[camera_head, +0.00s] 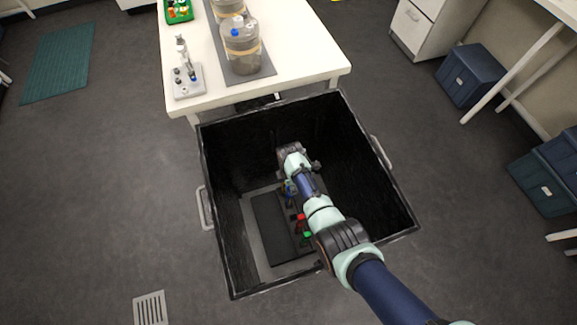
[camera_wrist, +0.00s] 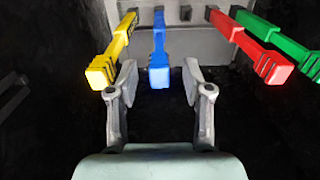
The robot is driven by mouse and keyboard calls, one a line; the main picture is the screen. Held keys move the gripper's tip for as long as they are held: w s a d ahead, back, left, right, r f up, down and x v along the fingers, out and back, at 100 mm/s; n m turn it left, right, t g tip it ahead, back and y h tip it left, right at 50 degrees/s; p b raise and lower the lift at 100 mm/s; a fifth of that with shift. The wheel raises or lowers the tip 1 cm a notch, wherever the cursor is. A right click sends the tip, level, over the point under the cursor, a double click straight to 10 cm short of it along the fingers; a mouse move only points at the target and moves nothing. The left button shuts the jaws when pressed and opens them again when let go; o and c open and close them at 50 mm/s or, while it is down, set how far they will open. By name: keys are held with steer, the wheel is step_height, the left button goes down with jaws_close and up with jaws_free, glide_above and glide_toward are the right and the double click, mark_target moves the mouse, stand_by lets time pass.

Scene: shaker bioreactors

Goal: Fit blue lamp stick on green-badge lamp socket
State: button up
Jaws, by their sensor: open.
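A blue lamp stick (camera_wrist: 158,50) stands in the wrist view with its near end between the two fingers of my gripper (camera_wrist: 160,78). The fingers are apart, with a gap visible on each side of the stick. In the head view my arm reaches down into a black bin, and my gripper (camera_head: 290,150) is near the bin's inside; its fingers are hard to make out there. A green-ended stick (camera_wrist: 285,47) shows at the right of the wrist view. I cannot make out a green-badge lamp socket in either view.
A yellow stick (camera_wrist: 112,50) is close beside the left finger, and a red stick (camera_wrist: 250,47) is to the right. The black bin's walls (camera_head: 395,190) surround my arm. A white table (camera_head: 300,45) with jars (camera_head: 241,50) stands behind the bin.

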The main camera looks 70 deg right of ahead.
step_height(320, 180, down, 4)
steer(key=shift+r+b, duration=0.25)
steer(key=shift+b, duration=0.45)
steer(key=shift+w, duration=0.1)
jaws_close()
steer(key=shift+r, duration=0.15)
steer(key=shift+r+p, duration=0.5)
steer(key=shift+p, duration=0.15)
steer(key=shift+r, duration=0.1)
